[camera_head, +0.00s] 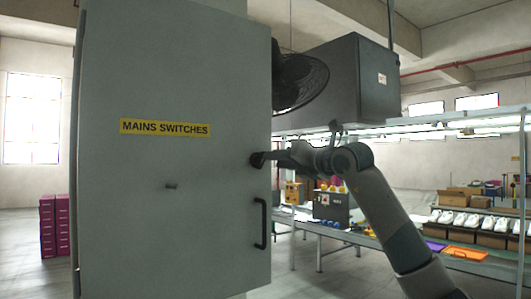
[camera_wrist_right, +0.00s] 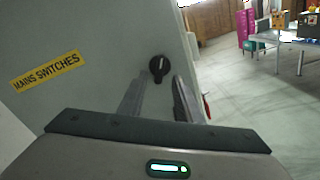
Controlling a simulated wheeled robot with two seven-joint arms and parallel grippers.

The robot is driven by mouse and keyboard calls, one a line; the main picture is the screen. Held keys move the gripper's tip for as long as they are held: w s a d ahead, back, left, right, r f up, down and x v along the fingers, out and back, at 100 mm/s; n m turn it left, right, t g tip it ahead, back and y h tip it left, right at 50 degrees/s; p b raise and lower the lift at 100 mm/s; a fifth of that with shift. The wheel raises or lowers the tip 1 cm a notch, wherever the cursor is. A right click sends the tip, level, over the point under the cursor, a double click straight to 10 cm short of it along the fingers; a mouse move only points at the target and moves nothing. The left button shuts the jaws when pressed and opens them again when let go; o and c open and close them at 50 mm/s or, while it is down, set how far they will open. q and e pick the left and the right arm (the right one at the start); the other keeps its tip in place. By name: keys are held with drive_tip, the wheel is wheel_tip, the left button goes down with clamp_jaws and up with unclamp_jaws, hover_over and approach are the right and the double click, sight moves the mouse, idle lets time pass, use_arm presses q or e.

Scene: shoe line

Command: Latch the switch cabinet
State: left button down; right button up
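The grey switch cabinet (camera_head: 190,80) fills the left half of the head view, its door facing me with a yellow "MAINS SWITCHES" label (camera_head: 165,127). A dark round latch knob (camera_wrist_right: 159,66) with a pale bar sits near the door's edge in the right wrist view. In the head view this knob (camera_head: 256,160) is partly covered by my right gripper (camera_head: 268,157). In the wrist view my right gripper (camera_wrist_right: 160,82) is open, its fingers apart on either side of the knob; contact cannot be told. A black pull handle (camera_head: 261,223) is below. My left gripper is not in view.
A small dark stub (camera_head: 171,186) sticks out of the door. A fan (camera_head: 298,82) and a large dark box (camera_head: 345,80) are behind the cabinet. Shelves with white shoes (camera_head: 460,219) stand at the right. Maroon cabinets (camera_head: 47,225) stand at the left. Open floor lies between.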

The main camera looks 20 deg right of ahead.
sight(259, 161)
drive_tip(key=p+x, duration=0.2)
drive_tip(key=x, duration=0.4)
drive_tip(key=shift+p, duration=0.35)
drive_tip(key=shift+w, duration=0.1)
drive_tip(key=shift+c, duration=0.3)
drive_tip(key=c, duration=0.7)
